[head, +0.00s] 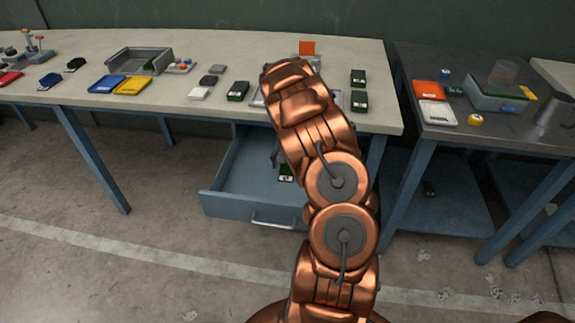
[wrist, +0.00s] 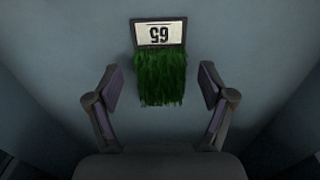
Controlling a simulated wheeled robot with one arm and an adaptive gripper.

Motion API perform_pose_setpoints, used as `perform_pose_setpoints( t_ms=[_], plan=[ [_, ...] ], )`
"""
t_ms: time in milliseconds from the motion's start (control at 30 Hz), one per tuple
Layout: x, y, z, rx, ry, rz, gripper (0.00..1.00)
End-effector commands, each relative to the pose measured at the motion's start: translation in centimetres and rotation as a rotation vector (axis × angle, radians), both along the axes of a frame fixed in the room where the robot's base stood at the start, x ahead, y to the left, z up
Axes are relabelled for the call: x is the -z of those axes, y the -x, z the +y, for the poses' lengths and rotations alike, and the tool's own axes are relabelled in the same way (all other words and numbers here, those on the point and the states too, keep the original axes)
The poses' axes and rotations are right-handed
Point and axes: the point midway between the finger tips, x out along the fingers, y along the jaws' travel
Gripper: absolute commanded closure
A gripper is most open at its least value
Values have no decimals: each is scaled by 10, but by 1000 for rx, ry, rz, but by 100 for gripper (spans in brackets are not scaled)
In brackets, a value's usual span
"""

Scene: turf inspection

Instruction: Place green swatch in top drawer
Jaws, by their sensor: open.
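A green swatch (wrist: 160,78) of grass-like turf lies on the floor of the open top drawer, its white label reading "65" upside down in the wrist view. In the head view its label end (head: 286,175) shows beside my arm. The blue-grey drawer (head: 236,190) is pulled out below the pale table. My gripper (wrist: 160,92) is open, with one finger on each side of the swatch and a gap between each finger and it. My arm hides most of the gripper and the drawer's right part in the head view.
The long table (head: 210,55) holds more dark green swatches (head: 358,101), a grey tray (head: 140,60), and blue and yellow flat items (head: 132,86). A dark side table (head: 475,125) stands at right with a scale and a mug (head: 553,111). The drawer's left part is clear.

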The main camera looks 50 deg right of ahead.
Motion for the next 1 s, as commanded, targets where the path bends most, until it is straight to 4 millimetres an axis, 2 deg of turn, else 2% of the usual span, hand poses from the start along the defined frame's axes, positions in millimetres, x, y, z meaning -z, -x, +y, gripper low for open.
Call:
perform_pose_setpoints(
  t_ms=[167, 400, 600, 800, 1000],
  plan=[
    [-23, -2, 0, 0, 4, -5, 19],
    [-71, -2, -1, 0, 4, -5, 19],
    [-103, -2, -1, -2, 5, -6, 19],
    [-118, 0, 0, 0, 2, -3, 19],
    [-122, 0, 3, -4, 3, 1, 19]
  ],
)
